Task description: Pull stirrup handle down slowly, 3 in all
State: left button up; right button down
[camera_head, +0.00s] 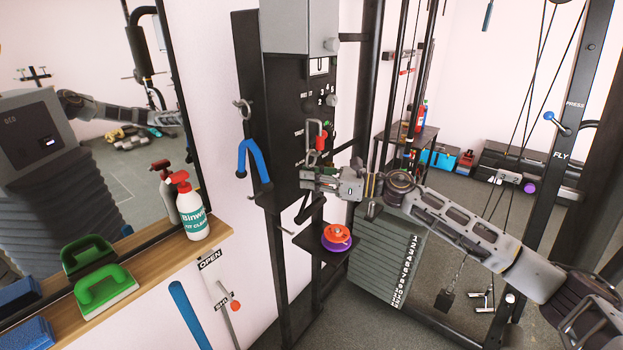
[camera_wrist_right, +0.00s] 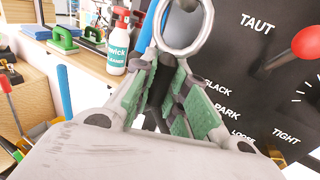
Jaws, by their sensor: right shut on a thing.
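My right gripper (camera_head: 307,177) reaches in from the right to the front of the black upright panel (camera_head: 292,100). In the right wrist view its green-padded fingers (camera_wrist_right: 165,95) are shut on a dark, narrow part of what looks like the stirrup handle (camera_wrist_right: 160,88). A metal ring (camera_wrist_right: 183,25) shows just above the fingers. In the head view a black loop (camera_head: 310,208) hangs just below the gripper; I cannot tell how it joins the held part. A red-knobbed pointer (camera_wrist_right: 306,42) stands beside the words TAUT, PARK and TIGHT. My left gripper is not in view.
A blue handle (camera_head: 252,160) hangs on the left of the panel. An orange and purple item (camera_head: 337,238) sits on a small shelf below. A weight stack (camera_head: 385,262) stands under my right arm. A wooden ledge (camera_head: 150,250) holds a spray bottle (camera_head: 191,208) and brushes.

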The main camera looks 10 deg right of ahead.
aim_at(314, 153)
jog(key=shift+r+p, duration=0.5)
jog(key=shift+r, duration=0.35)
jog(key=shift+r+p, duration=0.7)
jog(key=shift+r, duration=0.45)
jog(key=shift+r+p, duration=0.7)
jog(key=shift+r, duration=0.55)
jog(key=shift+r, duration=0.4)
jog(key=shift+f, duration=0.1)
